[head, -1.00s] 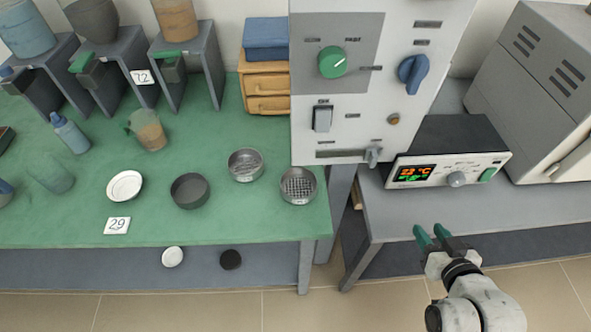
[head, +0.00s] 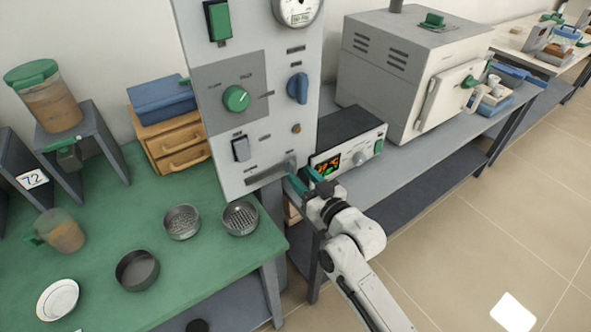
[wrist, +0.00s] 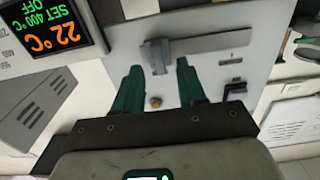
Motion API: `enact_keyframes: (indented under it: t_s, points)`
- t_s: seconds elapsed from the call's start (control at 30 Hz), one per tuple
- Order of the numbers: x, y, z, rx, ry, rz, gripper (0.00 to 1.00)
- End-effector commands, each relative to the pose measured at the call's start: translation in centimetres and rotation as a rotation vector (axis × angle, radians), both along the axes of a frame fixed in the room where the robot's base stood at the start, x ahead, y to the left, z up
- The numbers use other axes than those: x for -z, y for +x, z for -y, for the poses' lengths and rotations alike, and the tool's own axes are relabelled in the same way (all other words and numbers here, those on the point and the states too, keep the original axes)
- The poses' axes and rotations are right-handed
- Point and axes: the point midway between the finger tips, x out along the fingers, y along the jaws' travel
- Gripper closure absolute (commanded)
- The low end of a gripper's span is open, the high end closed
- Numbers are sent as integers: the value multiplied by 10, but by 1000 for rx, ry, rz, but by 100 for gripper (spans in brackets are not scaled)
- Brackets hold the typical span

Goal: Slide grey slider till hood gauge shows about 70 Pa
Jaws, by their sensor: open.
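The grey slider (head: 290,163) sits at the right end of its slot (head: 262,174), low on the white control panel (head: 268,140). In the wrist view the slider (wrist: 157,56) shows between and just beyond the green fingertips, with the slot (wrist: 208,43) running to the right. My gripper (head: 303,179) is open at the panel's lower right; it also shows in the wrist view (wrist: 159,68). Contact with the slider cannot be told. The round hood gauge (head: 296,10) is cut by the top edge, and its reading is too small to make out.
A thermostat box (head: 347,150) with a lit display stands close right of my gripper. An amber button (head: 296,129) and a blue knob (head: 298,88) are above the slider. Sieves (head: 240,218) stand on the green table (head: 220,280). Floor at the right is mostly clear.

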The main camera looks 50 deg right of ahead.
Motion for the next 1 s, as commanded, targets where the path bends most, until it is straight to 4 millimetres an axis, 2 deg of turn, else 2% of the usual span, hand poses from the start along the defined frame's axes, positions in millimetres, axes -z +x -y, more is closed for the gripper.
enact_keyframes:
  t_s: [0.03,0.2,0.6,1.0]
  points:
    - [-2,8,2,-1,-1,2,60]
    - [-1,24,7,0,1,1,60]
    - [0,29,8,0,0,-1,61]
    - [0,29,8,0,0,-1,99]
